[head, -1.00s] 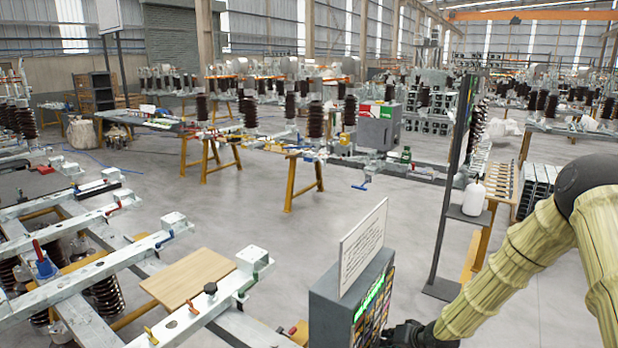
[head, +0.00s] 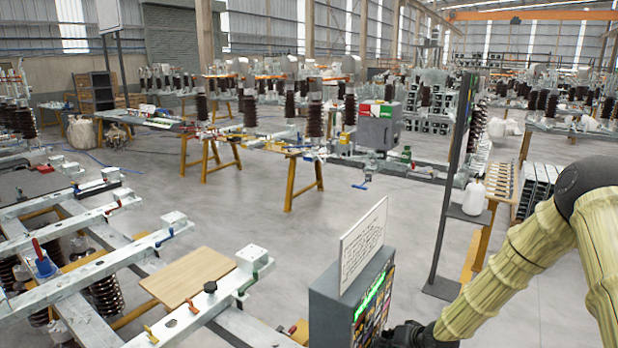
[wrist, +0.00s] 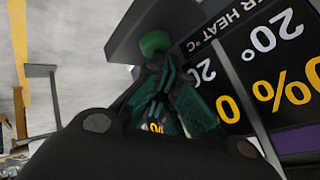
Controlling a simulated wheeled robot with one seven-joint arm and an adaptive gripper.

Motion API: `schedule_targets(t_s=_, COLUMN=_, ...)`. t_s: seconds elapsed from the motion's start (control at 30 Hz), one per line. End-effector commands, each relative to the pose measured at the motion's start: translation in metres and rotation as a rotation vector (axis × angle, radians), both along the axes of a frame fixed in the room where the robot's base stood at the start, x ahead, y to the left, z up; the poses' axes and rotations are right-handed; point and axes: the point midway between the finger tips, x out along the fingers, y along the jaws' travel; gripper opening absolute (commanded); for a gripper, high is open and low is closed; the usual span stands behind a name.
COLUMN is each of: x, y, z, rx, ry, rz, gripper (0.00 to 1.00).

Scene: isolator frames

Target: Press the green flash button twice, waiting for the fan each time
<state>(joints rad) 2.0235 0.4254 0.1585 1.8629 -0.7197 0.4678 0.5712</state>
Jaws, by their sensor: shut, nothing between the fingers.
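The green button (wrist: 155,42) is a rounded green cap beside a dark grey plate in the wrist view. My gripper (wrist: 158,72) is shut and empty, with its fingertips right by the button. I cannot tell whether they touch it. In the head view my gripper (head: 398,335) is at the bottom edge, beside the lit face of a dark grey control box (head: 333,312). The button cannot be made out there. No fan can be made out in either view.
A white sign (head: 363,245) stands on top of the box. The wrist view shows a display panel (wrist: 275,60) with white and yellow figures close on the right. A steel frame (head: 190,318) with a wooden board (head: 188,277) lies left. Grey floor is open behind the box.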

Motion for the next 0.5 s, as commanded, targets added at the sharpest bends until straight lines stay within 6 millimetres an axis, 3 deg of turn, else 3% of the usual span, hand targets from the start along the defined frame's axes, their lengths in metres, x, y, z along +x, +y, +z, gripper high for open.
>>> schedule_targets(t_s=0.5, x=-0.001, y=0.0, z=0.013, rx=0.001, ry=0.0, rz=-0.001, gripper=0.0)
